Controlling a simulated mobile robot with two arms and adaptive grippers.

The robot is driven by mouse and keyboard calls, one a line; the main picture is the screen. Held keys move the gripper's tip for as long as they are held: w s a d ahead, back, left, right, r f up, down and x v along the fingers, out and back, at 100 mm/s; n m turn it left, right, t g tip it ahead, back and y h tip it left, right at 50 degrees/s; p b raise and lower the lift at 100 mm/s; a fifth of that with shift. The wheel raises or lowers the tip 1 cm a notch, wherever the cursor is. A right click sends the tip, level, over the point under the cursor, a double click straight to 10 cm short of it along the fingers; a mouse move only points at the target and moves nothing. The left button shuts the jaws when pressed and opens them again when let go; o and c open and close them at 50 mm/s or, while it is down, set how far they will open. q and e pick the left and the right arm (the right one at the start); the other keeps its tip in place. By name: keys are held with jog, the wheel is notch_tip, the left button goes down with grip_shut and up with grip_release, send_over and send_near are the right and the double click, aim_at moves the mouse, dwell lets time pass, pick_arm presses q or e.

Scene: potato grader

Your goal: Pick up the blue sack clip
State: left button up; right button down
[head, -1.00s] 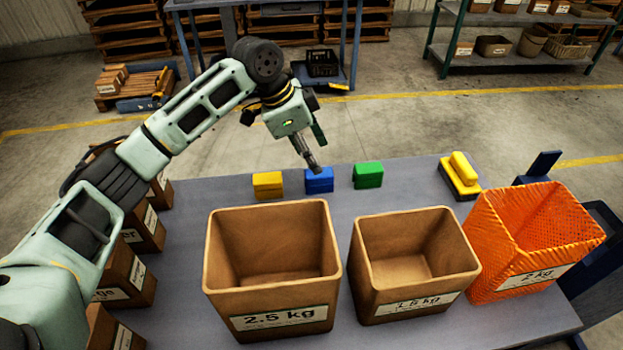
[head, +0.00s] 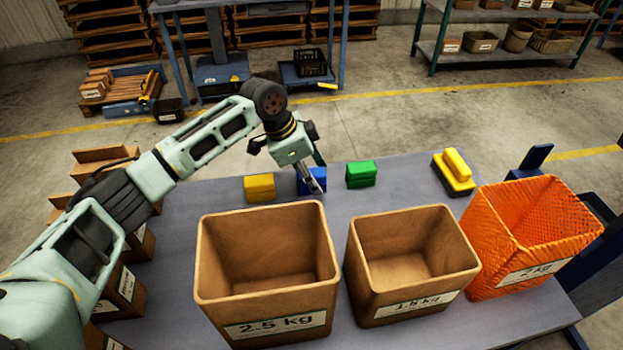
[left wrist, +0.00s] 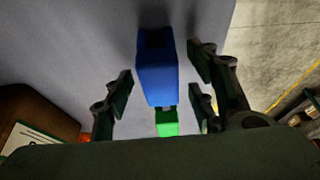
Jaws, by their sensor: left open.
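The blue sack clip (head: 304,184) lies on the grey table between a yellow clip (head: 259,187) and a green clip (head: 361,174). My left gripper (head: 316,186) is over the blue clip in the head view and hides part of it. In the left wrist view, the blue clip (left wrist: 157,65) shows between the open fingers of the left gripper (left wrist: 160,92), with room on both sides. The green clip also shows farther off there (left wrist: 166,122). My right gripper is not in view.
A 2.5 kg box (head: 280,318), a 1.5 kg box (head: 408,308) and an orange 2 kg basket (head: 530,265) stand in front of the clips. A yellow-handled brush (head: 456,170) lies at the right. Small boxes line the left side.

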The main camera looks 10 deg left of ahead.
pick_arm(q)
jog(key=c, duration=1.2)
jog(key=shift+r, duration=0.15)
